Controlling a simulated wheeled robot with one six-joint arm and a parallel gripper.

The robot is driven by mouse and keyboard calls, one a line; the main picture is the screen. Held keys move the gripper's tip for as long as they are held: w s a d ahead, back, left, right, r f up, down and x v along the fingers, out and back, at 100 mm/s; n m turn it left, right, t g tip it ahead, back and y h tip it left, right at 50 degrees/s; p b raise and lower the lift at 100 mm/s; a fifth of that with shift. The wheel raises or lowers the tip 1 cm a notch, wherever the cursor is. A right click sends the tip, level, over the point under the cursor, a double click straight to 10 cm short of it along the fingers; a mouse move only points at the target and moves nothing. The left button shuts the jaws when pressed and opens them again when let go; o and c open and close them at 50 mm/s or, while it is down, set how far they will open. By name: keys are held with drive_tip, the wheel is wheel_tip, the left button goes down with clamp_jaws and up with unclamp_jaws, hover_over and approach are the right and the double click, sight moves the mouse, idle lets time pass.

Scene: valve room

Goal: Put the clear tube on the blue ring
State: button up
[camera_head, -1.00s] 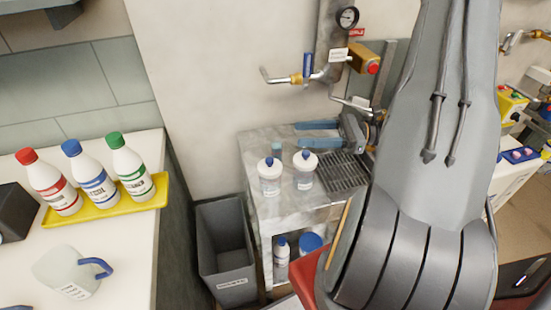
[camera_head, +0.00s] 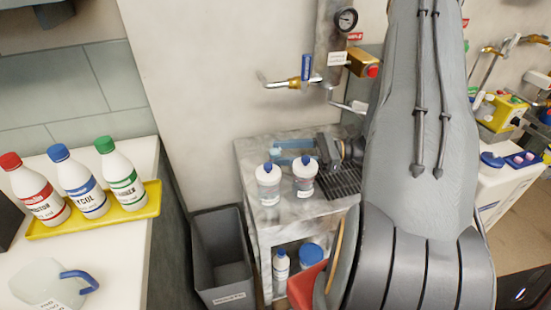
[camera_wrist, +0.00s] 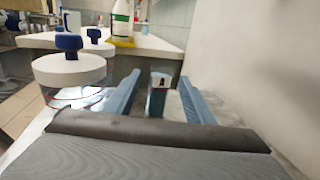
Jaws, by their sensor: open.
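My gripper (camera_head: 282,152) is open, low over the grey bench, with its two blue fingers pointing left. A small clear tube (camera_wrist: 159,92) with a label stands between the fingers in the wrist view, with a gap to each side. It shows as a small pale-teal shape (camera_head: 274,153) by the fingertips in the head view. A blue round item (camera_head: 491,159) lies on the white unit at the far right; it is too small to tell whether it is the blue ring.
Two white-lidded jars with blue knobs (camera_head: 268,184) (camera_head: 305,175) stand on the bench (camera_head: 290,215), close in front of my gripper. A black grate (camera_head: 342,180) lies to their right. A wall pipe with a gauge (camera_head: 346,20) rises behind. A grey bin (camera_head: 221,260) stands left.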

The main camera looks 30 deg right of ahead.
drive_tip(key=shift+p+x, duration=0.3)
drive_tip(key=shift+x, duration=1.05)
clamp_jaws()
drive_tip(key=shift+r, duration=0.2)
